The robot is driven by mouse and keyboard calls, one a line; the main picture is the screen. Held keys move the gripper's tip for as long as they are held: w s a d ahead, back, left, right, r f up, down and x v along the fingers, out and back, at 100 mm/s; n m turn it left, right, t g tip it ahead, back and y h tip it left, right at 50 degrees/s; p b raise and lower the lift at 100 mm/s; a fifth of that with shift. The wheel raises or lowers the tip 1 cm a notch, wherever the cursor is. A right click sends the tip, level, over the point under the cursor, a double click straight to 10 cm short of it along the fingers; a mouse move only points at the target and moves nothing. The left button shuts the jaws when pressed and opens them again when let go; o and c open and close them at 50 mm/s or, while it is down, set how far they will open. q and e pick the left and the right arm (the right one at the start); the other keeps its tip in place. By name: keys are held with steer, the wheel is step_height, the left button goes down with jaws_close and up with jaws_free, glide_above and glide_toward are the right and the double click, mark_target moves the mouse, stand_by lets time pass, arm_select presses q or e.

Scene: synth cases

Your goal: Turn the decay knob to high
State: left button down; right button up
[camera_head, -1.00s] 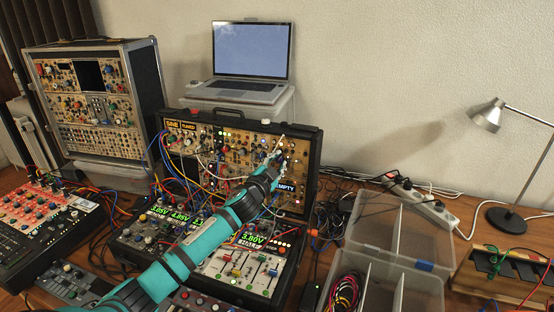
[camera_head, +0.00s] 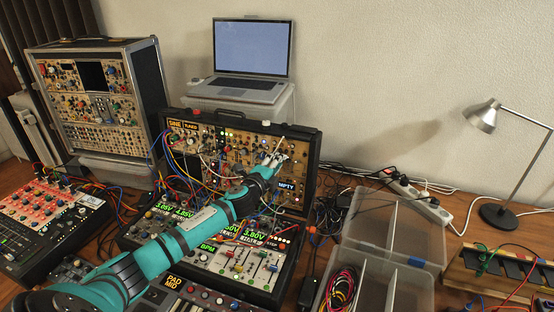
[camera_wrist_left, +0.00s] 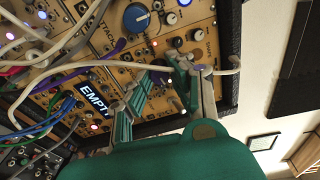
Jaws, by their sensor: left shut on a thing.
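My left gripper (camera_head: 274,159) is at the upper right of the tan synth panel (camera_head: 215,140) in the black case. In the left wrist view, its two fingers (camera_wrist_left: 178,72) are closed in at the panel, around a small knob that they mostly hide. It appears to be the decay knob, but I cannot read its label or its setting. A large blue knob (camera_wrist_left: 137,17) and small dark knobs (camera_wrist_left: 178,42) show beside the fingertips. The "EMPTY" display (camera_wrist_left: 94,96) is left of the fingers. My right gripper is out of view.
Patch cables (camera_wrist_left: 45,65) cross the panel, and a white cable (camera_wrist_left: 234,65) runs by the fingers. A laptop (camera_head: 250,62) stands behind the case. Clear plastic boxes (camera_head: 385,262) and a lamp (camera_head: 485,115) are to the right.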

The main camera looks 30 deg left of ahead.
arm_select(q)
steer(key=shift+m+p, duration=0.45)
steer(key=shift+m, duration=0.55)
steer(key=shift+f, duration=0.1)
steer(key=c, duration=1.2)
jaws_free()
steer(key=shift+s, duration=0.1)
steer(key=s, duration=0.4)
steer(key=s+d+r, duration=0.1)
steer(key=s, duration=0.6)
steer(key=shift+s+d+r, duration=0.15)
steer(key=shift+s+d, duration=0.15)
steer(key=shift+s, duration=0.05)
